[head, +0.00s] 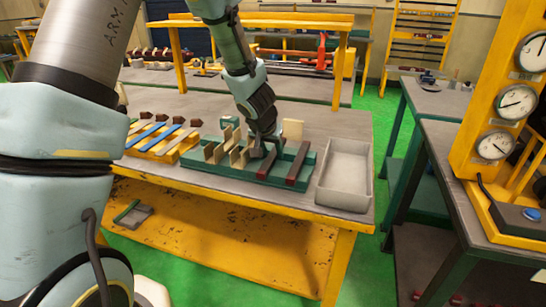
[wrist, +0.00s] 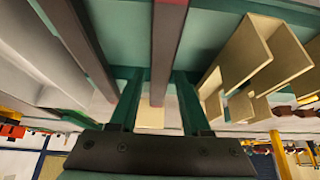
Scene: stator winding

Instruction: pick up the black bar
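Two dark bars lie side by side in the green tray (head: 214,173) on the table in the head view. One dark bar (head: 267,165) is under my gripper (head: 262,147), and the other (head: 298,164) is to its right with a reddish tint. In the wrist view, a dark grey bar (wrist: 165,58) with a reddish end runs between the two fingers of my gripper (wrist: 158,92). The fingers are apart, with a gap to the bar on each side. The second bar (wrist: 80,40) is left of the fingers there. Whether a finger touches the bar is unclear.
Upright tan pieces (head: 235,152) stand in the tray close left of my gripper, also in the wrist view (wrist: 250,60). A grey open bin (head: 345,178) is at the right. A yellow rack with blue and pale strips (head: 152,137) is at the left.

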